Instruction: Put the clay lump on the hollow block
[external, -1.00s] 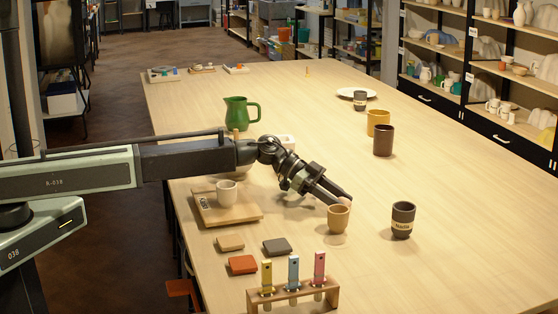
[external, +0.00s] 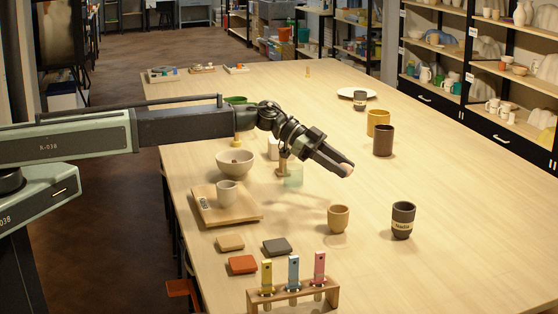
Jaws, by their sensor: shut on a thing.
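My gripper (external: 345,169) is raised above the middle of the table, behind and above the tan cup. It is shut on a small pale beige lump, the clay lump (external: 347,169), which shows only partly at the fingertips. A whitish block (external: 273,149), which looks like the hollow block, stands on the table to the left of my gripper, partly hidden by my arm. Its opening cannot be made out.
A tan cup (external: 338,218) and a dark labelled cup (external: 403,220) stand in front. The table's right middle is clear.

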